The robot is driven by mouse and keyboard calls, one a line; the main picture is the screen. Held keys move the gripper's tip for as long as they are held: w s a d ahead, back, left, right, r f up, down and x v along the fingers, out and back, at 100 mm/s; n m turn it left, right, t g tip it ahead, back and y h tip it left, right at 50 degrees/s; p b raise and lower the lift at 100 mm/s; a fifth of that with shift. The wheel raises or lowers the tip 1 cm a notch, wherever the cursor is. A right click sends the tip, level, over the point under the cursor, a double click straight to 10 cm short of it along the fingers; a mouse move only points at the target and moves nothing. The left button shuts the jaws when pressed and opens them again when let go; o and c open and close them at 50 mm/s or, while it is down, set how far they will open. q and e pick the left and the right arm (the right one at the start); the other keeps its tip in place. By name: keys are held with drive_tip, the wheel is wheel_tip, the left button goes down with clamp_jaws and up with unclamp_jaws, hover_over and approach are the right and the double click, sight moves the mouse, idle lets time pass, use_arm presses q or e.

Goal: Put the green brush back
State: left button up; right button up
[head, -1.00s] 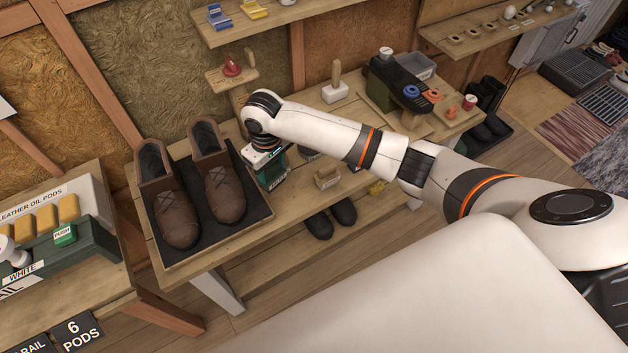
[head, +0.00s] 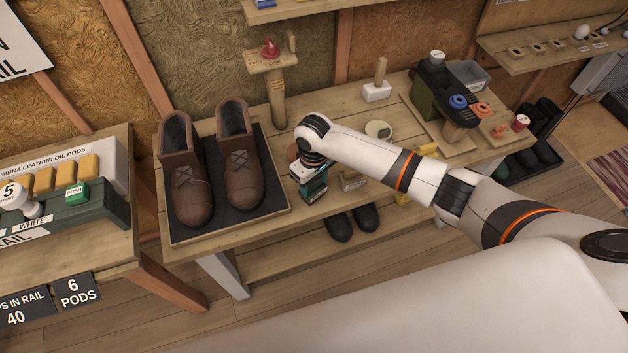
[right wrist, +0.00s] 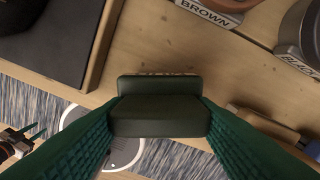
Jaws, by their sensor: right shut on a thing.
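My right gripper (head: 314,192) is over the front edge of the workbench, just right of the shoe tray. In the right wrist view its two green textured fingers (right wrist: 160,125) are shut on a dark green block, the green brush (right wrist: 160,122). The brush is upright in the view's middle, above the wooden bench top. A label (right wrist: 168,73) shows just behind it, its words mostly covered. In the head view the brush cannot be made out apart from the gripper. A second gripper, my left (right wrist: 36,132), shows small at the wrist view's left edge, its fingers apart.
Brown boots (head: 205,165) stand on a dark tray (head: 270,195) to the left. A tin labelled BROWN (right wrist: 210,14) and one labelled BLACK (right wrist: 298,50) are close behind the brush. A wooden-handled brush (head: 352,181) lies to the right. Dark shoes (head: 352,222) sit on the lower shelf.

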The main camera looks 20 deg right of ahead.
drive_tip(key=shift+f, duration=0.2)
drive_tip(key=o, duration=1)
wheel_tip(320, 180, up, 12)
drive_tip(key=shift+r, duration=0.15)
